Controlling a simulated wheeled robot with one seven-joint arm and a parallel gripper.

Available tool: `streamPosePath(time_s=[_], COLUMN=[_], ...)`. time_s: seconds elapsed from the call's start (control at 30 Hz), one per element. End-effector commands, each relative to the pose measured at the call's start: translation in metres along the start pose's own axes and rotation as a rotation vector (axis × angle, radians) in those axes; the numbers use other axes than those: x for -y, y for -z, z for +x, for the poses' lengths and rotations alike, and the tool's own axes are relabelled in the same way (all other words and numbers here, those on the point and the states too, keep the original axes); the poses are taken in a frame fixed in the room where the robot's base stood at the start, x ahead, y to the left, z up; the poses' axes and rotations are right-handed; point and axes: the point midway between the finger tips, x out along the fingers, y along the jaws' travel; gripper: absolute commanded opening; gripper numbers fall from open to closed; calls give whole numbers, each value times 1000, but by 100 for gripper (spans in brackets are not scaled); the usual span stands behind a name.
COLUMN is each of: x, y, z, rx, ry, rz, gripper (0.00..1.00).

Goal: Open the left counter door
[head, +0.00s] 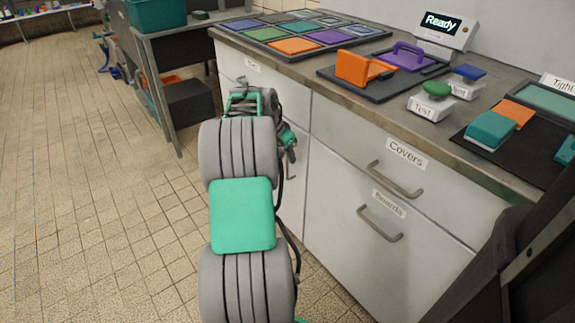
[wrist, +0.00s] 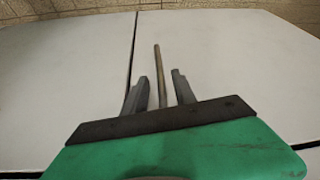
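The left counter door (head: 290,205) is a white panel below the drawer, mostly hidden behind my arm. It looks closed in its frame. Its slim vertical handle (head: 291,170) is near its right edge. My gripper (head: 291,150) is at the upper part of this handle, partly hidden by my arm. In the wrist view, my gripper (wrist: 159,75) has its two grey fingers apart. The door handle (wrist: 157,60) runs lengthwise between them, with gaps on both sides. A dark seam beside the handle marks the door's edge (wrist: 132,50).
The Covers drawer (head: 395,178) and the Boards front (head: 380,222) are right of the door, with handles sticking out. The counter top (head: 300,75) carries coloured tiles, trays and buttons. A shelf unit (head: 180,70) stands back left. Tiled floor (head: 100,220) is clear at left.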

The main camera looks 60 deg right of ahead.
Motion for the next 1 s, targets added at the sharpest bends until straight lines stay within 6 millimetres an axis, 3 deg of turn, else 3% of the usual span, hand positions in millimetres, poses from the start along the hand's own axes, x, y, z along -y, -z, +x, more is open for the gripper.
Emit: streamPosePath(time_s=[0.03, 0.13, 0.43, 0.83, 1.0], x=[0, 0, 1, 1, 1], y=[-1, -1, 0, 0, 0], z=[12, 23, 26, 26, 26], rx=[0, 0, -1, 0, 0], ry=[0, 0, 2, 2, 2], rz=[1, 0, -2, -2, -3], gripper=[33, 33, 33, 1, 0])
